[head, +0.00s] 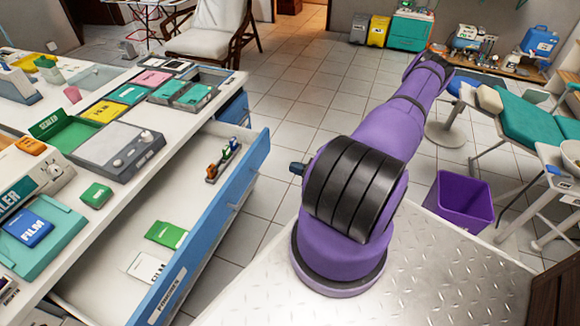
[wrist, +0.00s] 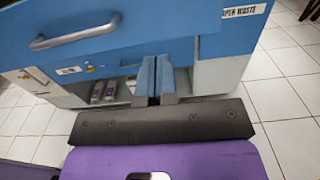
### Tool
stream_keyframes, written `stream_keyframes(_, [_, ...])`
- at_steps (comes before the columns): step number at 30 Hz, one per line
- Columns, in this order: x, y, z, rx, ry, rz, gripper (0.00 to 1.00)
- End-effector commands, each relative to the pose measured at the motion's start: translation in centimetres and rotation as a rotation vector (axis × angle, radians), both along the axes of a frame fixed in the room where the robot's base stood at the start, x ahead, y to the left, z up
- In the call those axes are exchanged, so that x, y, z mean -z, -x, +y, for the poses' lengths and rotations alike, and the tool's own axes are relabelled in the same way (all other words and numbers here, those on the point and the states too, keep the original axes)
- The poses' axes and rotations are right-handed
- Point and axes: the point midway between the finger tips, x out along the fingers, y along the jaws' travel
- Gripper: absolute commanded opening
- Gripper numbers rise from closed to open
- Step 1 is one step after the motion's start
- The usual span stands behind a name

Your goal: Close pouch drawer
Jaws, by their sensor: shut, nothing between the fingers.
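The pouch drawer (head: 215,205) stands pulled out from the white counter at the left in the head view. Its blue front carries a label that seems to read "POUCHES", and the inside is in view. In the wrist view my gripper (wrist: 154,62) is shut and empty, its fingertips pointing at blue cabinet fronts. A blue drawer front with a metal handle (wrist: 76,32) is at the upper left there; I cannot tell whether it is the pouch drawer. I cannot tell whether the fingers touch anything.
The drawer holds a green packet (head: 166,234), a white packet (head: 146,267) and a small rack (head: 223,160). The counter carries a sealer and several coloured boxes. A purple bin (head: 460,200) and a teal dental chair (head: 535,125) stand right. Tiled floor (head: 290,100) is clear beyond the drawer.

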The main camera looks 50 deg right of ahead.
Motion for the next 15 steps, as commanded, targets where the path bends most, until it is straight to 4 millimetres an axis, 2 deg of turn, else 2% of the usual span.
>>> stream_keyframes(15, [0.0,-8.9,2.9,-0.003,0.0,-0.001,0.0])
